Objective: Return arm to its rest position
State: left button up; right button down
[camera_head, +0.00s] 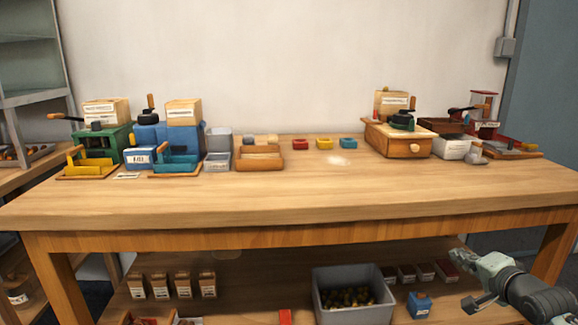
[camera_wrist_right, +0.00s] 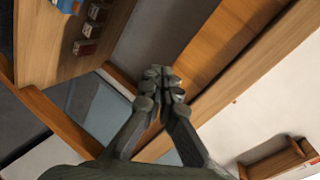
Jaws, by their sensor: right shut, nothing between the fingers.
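My right arm comes in at the lower right of the head view. Its gripper (camera_head: 470,304) is low, in front of the table and to the right of the grey bin on the lower shelf. In the right wrist view the two fingers of the right gripper (camera_wrist_right: 163,88) meet at their tips, shut with nothing held between them. The wrist view looks at a slant toward the table edge and lower shelf. My left gripper and left arm do not show.
The wooden table (camera_head: 300,205) has a clear front half. Grinders and boxes stand at its back left and back right. On the lower shelf are a grey bin (camera_head: 352,313) of dark round things, a blue box (camera_head: 419,305) near my right gripper, and several small boxes.

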jog(key=s+a+f+n+g, duration=0.35)
jog(key=s+f, duration=0.35)
jog(key=f, duration=0.4)
jog(key=s+a+f+n+g, duration=0.2)
jog(key=s+f+n, duration=0.3)
jog(key=f, duration=0.6)
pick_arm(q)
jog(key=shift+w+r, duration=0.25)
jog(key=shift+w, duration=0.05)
pick_arm(e)
jog(key=s+a+f+n+g, duration=0.2)
jog(key=s+f, duration=0.5)
jog(key=s, duration=0.4)
jog(key=s+a+f+n+g+h, duration=0.1)
jog(key=s+a+f+n+g, duration=0.2)
jog(key=s+f, duration=0.4)
jog(key=s+a+n, duration=0.1)
jog(key=s+a, duration=0.1)
jog(key=s, duration=0.2)
jog(key=shift+s+a+f, duration=0.15)
jog(key=shift+s, duration=0.2)
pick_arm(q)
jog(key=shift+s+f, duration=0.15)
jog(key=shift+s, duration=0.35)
pick_arm(e)
jog(key=shift+n+g, duration=0.25)
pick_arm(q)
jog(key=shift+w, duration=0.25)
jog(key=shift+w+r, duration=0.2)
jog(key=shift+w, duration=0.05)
